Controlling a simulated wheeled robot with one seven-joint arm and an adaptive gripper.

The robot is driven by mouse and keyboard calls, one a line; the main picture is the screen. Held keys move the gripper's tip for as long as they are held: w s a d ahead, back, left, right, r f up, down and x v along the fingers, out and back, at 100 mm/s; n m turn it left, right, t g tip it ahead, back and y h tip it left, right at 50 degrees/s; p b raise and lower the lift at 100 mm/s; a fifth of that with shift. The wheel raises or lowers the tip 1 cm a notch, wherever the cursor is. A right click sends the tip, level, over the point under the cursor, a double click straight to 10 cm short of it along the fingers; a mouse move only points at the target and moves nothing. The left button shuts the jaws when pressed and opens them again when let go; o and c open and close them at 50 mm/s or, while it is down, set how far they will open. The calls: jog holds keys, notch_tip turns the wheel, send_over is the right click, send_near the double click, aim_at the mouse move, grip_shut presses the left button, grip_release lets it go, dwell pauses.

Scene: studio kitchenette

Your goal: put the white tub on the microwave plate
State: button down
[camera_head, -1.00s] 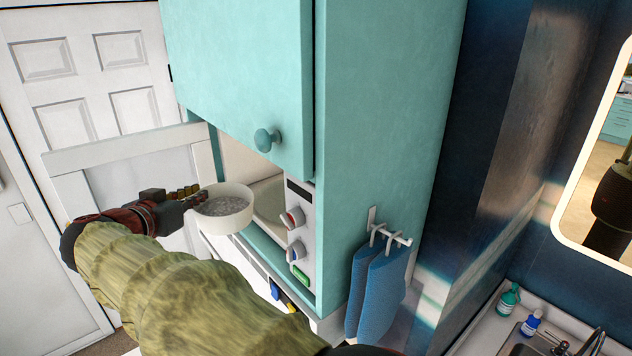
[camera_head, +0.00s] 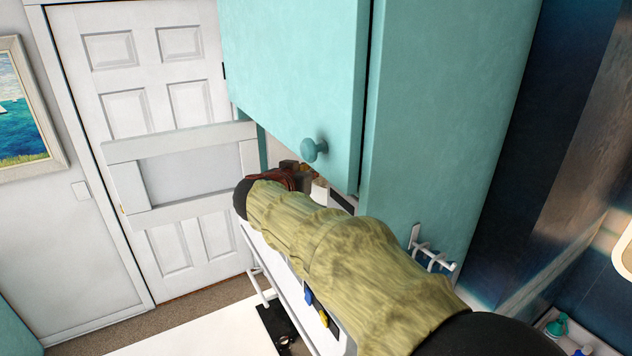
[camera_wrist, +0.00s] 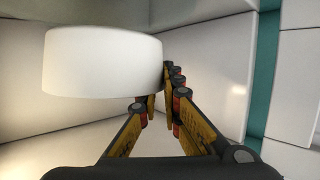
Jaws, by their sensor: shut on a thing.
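The white tub (camera_wrist: 100,65) fills the upper left of the wrist view, with its right wall at the fingertips of my gripper (camera_wrist: 166,82). The gripper is shut on the tub's wall and holds it inside the pale, lit microwave interior (camera_wrist: 205,45). In the head view, my gripper (camera_head: 303,176) shows only in part beyond my sleeve, under the teal cupboard. A small white piece beside it looks like the tub (camera_head: 319,191). I cannot make out the microwave plate in either view, nor the gap under the tub.
The white-framed microwave door (camera_head: 125,150) stands open to the left. The teal cupboard (camera_head: 290,70) with its round knob (camera_head: 314,150) hangs close above my gripper. A wall hook rack (camera_head: 432,252) is to the right. My arm hides most of the microwave front.

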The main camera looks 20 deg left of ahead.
aim_at(318, 181)
jog(key=shift+w+d, duration=0.5)
jog(key=shift+w, duration=0.1)
notch_tip(318, 181, down, 3)
jog(key=shift+d+r, duration=0.1)
jog(key=shift+f, duration=0.35)
jog(key=c, duration=2)
grip_release()
jog(key=shift+s, duration=0.1)
jog(key=b+v, duration=0.1)
jog(key=v, duration=1.1)
